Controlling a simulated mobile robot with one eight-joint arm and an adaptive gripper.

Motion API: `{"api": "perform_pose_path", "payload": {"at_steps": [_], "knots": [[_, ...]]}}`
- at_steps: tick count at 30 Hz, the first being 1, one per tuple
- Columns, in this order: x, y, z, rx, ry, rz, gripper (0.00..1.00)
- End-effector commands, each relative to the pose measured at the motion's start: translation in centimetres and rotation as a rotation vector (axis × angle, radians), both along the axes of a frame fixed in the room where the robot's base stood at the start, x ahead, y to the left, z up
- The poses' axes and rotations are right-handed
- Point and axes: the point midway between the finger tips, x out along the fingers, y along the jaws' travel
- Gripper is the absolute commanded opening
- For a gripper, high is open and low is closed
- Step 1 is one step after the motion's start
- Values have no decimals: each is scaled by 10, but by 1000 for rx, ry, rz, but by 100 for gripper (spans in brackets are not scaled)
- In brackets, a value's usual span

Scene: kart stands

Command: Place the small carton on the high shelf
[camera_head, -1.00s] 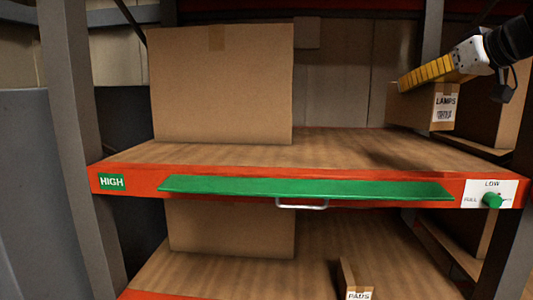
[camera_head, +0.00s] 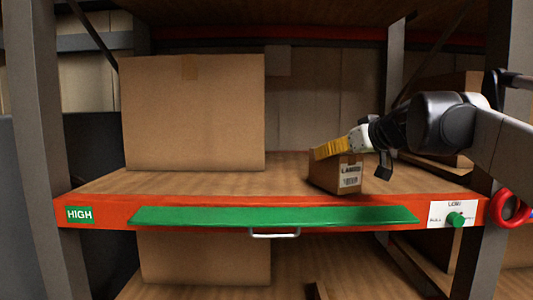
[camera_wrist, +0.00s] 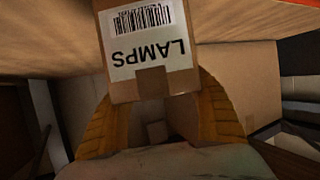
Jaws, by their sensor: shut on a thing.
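The small carton (camera_head: 337,176), brown with a white LAMPS label, is at the right part of the high shelf (camera_head: 210,183), close to its front edge. It looks slightly tilted; I cannot tell whether its base touches the boards. In the wrist view the carton (camera_wrist: 150,75) appears upside down between the two yellow fingers (camera_wrist: 155,112). The shelf's orange front beam carries a green HIGH sign (camera_head: 79,214).
A large brown box (camera_head: 195,112) fills the shelf's left part. A green strip (camera_head: 275,216) and a handle (camera_head: 275,234) are on the front. A LOW plate with a green knob (camera_head: 455,219) is at the right, beside an upright. Bare boards lie between box and carton.

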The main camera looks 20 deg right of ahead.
Motion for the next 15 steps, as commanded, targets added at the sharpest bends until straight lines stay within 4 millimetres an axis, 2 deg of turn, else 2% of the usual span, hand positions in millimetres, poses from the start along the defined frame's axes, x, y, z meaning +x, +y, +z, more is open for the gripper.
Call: {"api": "perform_pose_path", "payload": {"at_steps": [3, 13, 14, 15], "knots": [[0, 0, -6, 1, -1, 0, 25], [0, 0, -10, 0, -1, 0, 25], [0, 0, -10, 0, 0, 0, 75], [0, 0, -9, 0, 0, 0, 87]]}}
